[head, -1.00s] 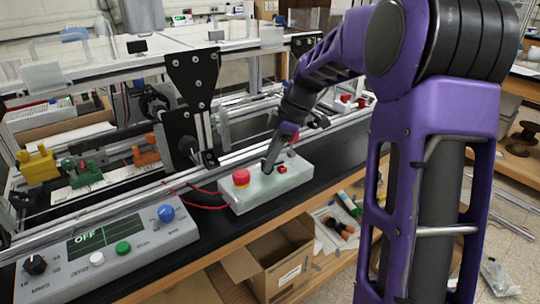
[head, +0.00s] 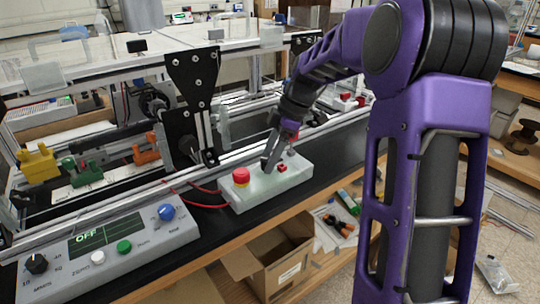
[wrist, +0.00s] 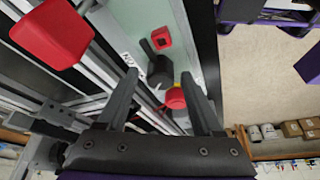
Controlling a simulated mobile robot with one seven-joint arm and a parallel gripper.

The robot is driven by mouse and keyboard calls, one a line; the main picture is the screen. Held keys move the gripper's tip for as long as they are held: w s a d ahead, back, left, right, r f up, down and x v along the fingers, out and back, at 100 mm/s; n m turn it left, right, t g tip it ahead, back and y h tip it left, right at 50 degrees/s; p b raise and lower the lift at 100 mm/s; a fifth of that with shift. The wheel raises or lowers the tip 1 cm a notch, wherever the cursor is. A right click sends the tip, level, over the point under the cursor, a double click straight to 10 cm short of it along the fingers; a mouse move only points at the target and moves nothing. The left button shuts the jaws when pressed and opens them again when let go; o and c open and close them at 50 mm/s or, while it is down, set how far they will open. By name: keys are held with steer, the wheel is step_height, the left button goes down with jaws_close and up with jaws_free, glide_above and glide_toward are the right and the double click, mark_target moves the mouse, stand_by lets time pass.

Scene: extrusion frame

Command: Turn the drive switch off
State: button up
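The pale switch box (head: 296,178) lies on the black bench edge in the head view. It carries a red mushroom button (head: 241,177) with a yellow collar and a small red square part (head: 281,168). The wrist view shows the box (wrist: 133,20), the small red square part (wrist: 161,38), a black part (wrist: 160,69) beside it and the red button (wrist: 175,98). Which part is the drive switch is not labelled. My gripper (head: 267,163) is over the box. In the wrist view my gripper (wrist: 159,75) is open, its fingers either side of the black part; contact cannot be told.
A grey console (head: 110,250) with a screen reading OFF stands at the lower left. The aluminium frame (head: 110,180) runs behind the box. A red block (wrist: 52,33) is close to the camera in the wrist view. An open cardboard box (head: 275,262) sits below the bench.

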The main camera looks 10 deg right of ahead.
steer(key=w+p+v, duration=0.1)
steer(key=p+v, duration=0.2)
steer(key=v, duration=1.4)
steer(key=shift+s+r, duration=0.2)
steer(key=shift+s, duration=0.25)
steer(key=shift+d, duration=0.1)
